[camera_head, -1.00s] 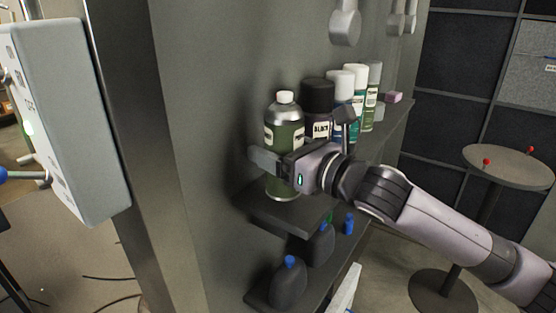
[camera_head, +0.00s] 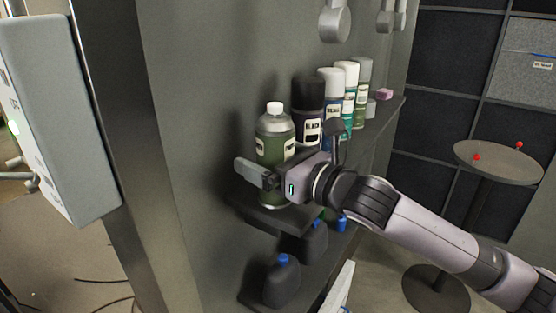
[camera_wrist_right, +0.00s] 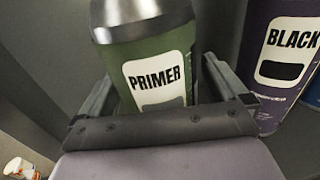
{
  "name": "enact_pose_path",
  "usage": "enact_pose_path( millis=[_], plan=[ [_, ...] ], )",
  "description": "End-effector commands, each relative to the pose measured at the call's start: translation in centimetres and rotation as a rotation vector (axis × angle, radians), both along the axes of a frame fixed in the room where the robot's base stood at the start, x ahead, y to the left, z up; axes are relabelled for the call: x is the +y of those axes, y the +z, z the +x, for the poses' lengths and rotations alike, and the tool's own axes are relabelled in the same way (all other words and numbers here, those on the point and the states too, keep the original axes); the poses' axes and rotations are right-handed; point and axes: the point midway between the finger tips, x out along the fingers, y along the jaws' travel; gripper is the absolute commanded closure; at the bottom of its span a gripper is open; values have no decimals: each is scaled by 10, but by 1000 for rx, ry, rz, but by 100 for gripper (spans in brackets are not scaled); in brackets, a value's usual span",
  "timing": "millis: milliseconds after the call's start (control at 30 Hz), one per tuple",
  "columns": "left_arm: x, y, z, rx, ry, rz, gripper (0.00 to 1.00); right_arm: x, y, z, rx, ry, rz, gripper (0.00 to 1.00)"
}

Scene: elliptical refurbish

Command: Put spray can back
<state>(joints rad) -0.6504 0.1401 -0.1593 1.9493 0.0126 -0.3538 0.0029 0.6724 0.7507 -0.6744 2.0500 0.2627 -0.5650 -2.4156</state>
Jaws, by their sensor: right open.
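The green spray can labelled PRIMER (camera_head: 274,140), with a silver shoulder and white cap, stands upright at the near end of the upper shelf (camera_head: 287,219). It also fills the middle of the right wrist view (camera_wrist_right: 160,65). My right gripper (camera_head: 258,174) is open at the can's lower half, hiding part of it in the head view. In the right wrist view its fingers (camera_wrist_right: 160,92) lie on either side of the can. Whether they touch it I cannot tell. My left gripper is not in view.
A can labelled BLACK (camera_head: 308,110) stands close beside the primer, with several more cans (camera_head: 350,90) in a row behind. Dark bottles with blue caps (camera_head: 282,283) stand on the lower shelf. A grey wall rises behind the shelf. A round table (camera_head: 498,160) stands at right.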

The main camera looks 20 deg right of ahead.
Motion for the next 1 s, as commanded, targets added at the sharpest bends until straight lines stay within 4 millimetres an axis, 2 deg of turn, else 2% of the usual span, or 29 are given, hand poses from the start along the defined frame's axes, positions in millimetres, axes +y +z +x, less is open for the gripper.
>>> enact_pose_path(
  millis=[33, 167, 700, 1000],
  plan=[
    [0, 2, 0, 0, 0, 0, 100, 0, 4, 0, -2, 1, 1, 1],
    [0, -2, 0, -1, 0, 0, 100, -6, 2, -10, -2, -1, -2, 1],
    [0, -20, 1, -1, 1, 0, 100, -44, 0, -81, -1, 0, -6, 1],
    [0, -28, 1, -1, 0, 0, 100, -57, 1, -102, -1, -1, 0, 1]
  ],
)
